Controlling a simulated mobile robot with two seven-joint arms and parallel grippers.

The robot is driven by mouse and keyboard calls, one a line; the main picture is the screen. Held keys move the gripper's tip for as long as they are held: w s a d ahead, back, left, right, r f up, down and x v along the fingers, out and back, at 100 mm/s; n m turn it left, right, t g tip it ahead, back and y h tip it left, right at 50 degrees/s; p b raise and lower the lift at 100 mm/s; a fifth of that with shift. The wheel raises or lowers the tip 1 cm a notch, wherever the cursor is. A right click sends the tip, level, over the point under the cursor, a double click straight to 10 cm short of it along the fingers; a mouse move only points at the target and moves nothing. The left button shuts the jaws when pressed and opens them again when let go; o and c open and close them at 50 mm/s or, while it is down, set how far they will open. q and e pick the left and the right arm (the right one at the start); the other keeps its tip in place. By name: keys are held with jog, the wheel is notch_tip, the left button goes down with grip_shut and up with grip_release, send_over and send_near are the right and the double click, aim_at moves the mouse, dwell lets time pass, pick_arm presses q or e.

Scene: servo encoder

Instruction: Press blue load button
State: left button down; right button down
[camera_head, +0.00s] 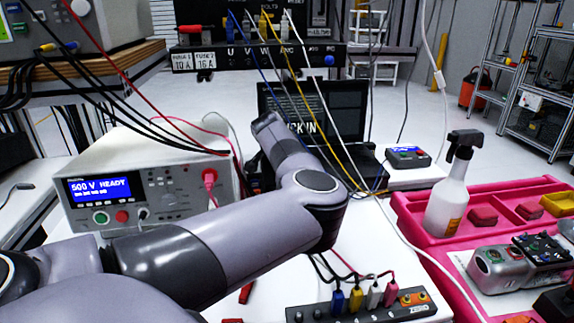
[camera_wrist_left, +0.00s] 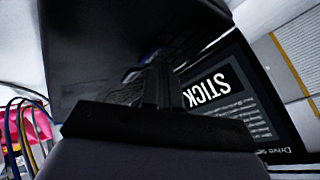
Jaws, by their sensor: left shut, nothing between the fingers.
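A round blue knob or button (camera_head: 328,60) is on the right end of the dark terminal panel marked U, V, W. A small white and dark box (camera_head: 408,157) right of the laptop has coloured buttons on top; I cannot read which is marked load. My left arm reaches across the table to the laptop, its gripper hidden in the head view. In the left wrist view my left gripper (camera_wrist_left: 163,85) has its dark fingers together and empty, close to the laptop screen (camera_wrist_left: 225,95). The right gripper is not in view.
The laptop (camera_head: 335,110) stands open behind my arm. A tester reading 500 V READY (camera_head: 170,185) is at left. A terminal block (camera_head: 365,303) with plugs is in front. Pink trays (camera_head: 415,215) with a spray bottle (camera_head: 447,195) are at right. Loose cables hang across the middle.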

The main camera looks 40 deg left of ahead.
pick_arm(q)
jog(key=shift+f+b, duration=0.25)
jog(key=shift+b, duration=0.1)
dwell(0.3)
jog(key=shift+r, duration=0.65)
notch_tip(320, 180, up, 6)
jog(key=p, duration=0.2)
dwell(0.5)
dwell(0.7)
